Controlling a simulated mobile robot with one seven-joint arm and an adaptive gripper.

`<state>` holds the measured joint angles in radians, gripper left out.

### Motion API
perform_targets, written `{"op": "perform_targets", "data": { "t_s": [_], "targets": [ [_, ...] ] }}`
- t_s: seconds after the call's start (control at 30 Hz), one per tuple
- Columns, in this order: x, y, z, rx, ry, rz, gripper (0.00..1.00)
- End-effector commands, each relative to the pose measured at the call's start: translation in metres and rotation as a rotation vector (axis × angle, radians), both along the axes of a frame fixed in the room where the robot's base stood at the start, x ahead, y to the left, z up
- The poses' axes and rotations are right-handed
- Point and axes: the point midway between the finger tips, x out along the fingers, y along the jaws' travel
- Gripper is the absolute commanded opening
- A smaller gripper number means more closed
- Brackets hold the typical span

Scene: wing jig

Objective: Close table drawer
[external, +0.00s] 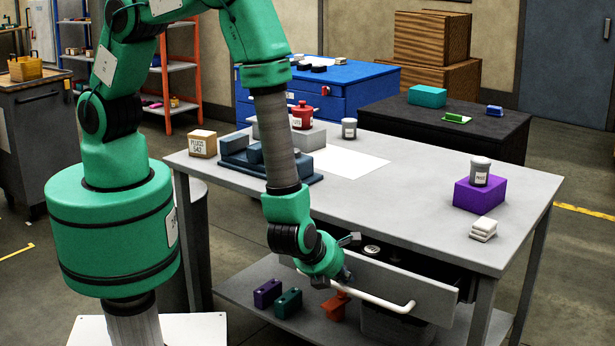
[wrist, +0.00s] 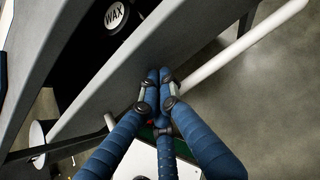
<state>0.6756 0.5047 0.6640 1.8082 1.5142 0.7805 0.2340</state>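The table drawer (external: 402,289) is partly pulled out under the front edge of the grey table. Its grey front panel (wrist: 197,45) and white bar handle (wrist: 235,48) show in the wrist view. The handle (external: 385,303) also shows in the external view. My gripper (external: 343,275) is at the left part of the drawer front. In the wrist view its blue fingers (wrist: 158,76) are drawn together, with tips close to the panel and crossing in front of the bar. Contact with the panel or handle is hard to tell. A wax tin (wrist: 115,15) lies inside the drawer.
The grey tabletop (external: 425,205) holds a purple block (external: 480,194) with a jar, white blocks (external: 483,229), and a blue fixture (external: 258,166). Purple and green blocks (external: 288,303) and an orange piece (external: 335,306) are on the lower shelf. Open floor lies at the right.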

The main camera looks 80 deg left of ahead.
Motion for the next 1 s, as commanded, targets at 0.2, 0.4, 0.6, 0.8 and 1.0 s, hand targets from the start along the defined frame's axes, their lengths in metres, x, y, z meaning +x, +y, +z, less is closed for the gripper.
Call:
{"op": "perform_targets", "data": {
  "t_s": [0.2, 0.4, 0.6, 0.8, 1.0],
  "targets": [
    [0.039, 0.041, -0.001, 0.0, -0.002, 0.006, 0.0],
    [0.065, 0.065, -0.001, 0.0, -0.002, 0.003, 0.0],
    [0.078, 0.078, 0.0, 0.0, -0.002, 0.001, 0.0],
    [0.082, 0.081, 0.0, 0.001, -0.002, 0.001, 0.0],
    [0.083, 0.082, 0.001, 0.002, -0.003, 0.001, 0.0]
  ]
}}
